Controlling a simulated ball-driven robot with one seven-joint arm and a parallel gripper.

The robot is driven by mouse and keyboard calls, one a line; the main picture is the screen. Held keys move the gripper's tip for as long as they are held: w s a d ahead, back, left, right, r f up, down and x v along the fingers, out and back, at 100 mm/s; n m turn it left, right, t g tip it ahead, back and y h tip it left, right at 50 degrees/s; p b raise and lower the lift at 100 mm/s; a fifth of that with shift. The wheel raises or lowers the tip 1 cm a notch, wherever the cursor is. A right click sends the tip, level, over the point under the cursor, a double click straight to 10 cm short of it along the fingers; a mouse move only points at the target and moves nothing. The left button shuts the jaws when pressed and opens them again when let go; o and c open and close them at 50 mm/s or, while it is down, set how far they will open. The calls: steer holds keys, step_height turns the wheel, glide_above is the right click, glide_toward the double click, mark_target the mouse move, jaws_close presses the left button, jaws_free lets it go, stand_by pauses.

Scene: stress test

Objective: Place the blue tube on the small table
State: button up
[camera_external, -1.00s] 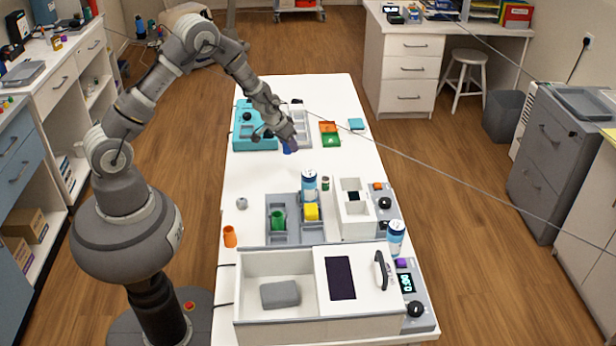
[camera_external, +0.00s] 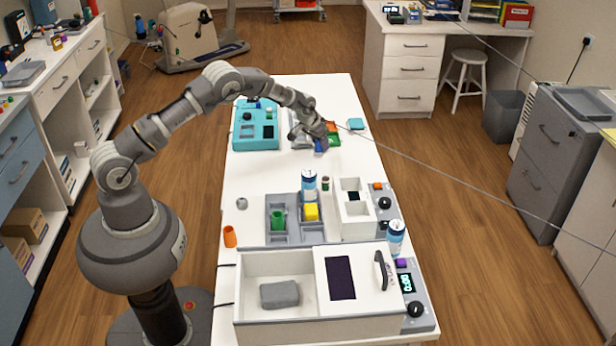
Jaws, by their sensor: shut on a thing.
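My gripper (camera_external: 320,143) is at the far part of the long white table (camera_external: 262,172), beside the orange and green blocks (camera_external: 334,140). It is shut on the blue tube (camera_external: 320,148), which shows as a small blue patch under the fingers. The fingers hide most of the tube, and I cannot tell whether its bottom touches the tabletop. No separate small table stands out clearly; a low white stool (camera_external: 466,62) stands on the floor at the back right.
A teal device (camera_external: 256,142) is left of my gripper and a teal pad (camera_external: 356,124) is to its right. Grey racks (camera_external: 283,203) with green and yellow pieces, a white-blue bottle (camera_external: 309,182) and a large white box (camera_external: 262,262) are nearer.

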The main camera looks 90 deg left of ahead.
steer(key=shift+f, duration=0.15)
steer(key=o, duration=0.7)
